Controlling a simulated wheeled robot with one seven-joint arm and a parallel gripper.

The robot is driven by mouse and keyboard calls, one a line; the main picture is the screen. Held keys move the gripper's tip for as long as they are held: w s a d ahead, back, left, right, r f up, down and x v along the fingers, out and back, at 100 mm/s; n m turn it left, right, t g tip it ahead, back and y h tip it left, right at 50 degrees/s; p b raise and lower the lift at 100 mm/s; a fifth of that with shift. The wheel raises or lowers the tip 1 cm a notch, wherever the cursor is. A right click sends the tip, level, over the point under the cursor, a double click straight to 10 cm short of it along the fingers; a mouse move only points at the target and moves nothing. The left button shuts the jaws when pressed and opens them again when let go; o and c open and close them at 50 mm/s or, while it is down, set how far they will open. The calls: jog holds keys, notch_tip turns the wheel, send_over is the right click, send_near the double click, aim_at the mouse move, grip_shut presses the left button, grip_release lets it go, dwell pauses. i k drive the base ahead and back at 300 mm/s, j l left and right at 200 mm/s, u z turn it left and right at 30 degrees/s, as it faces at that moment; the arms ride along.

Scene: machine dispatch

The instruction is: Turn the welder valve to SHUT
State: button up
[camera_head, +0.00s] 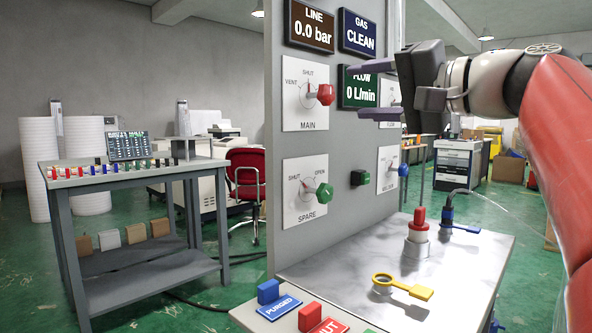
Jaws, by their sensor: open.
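The lower right valve plate (387,172) is on the grey panel and seen at a steep angle. Its label is small and seems to end in "LDER". A blue handle (404,170) stands out from its right side. I cannot read its dial marks or where it points. My gripper (354,92) is above and left of this handle, in front of the FLOW display. Its two dark fingers are spread one above the other, with nothing held between them. My gripper partly hides the upper right valve plate (390,92).
The MAIN valve (325,94) has a red handle, the SPARE valve (324,193) a green one. Displays read LINE 0.0 bar (309,26), GAS CLEAN (359,31) and FLOW 0 L/min (359,88). Below, the bench (345,262) carries a red-capped fitting (419,227) and yellow ring tag (403,287).

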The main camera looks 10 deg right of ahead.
aim_at(402, 169)
jog(key=k+l, duration=0.8)
jog(key=l, duration=0.1)
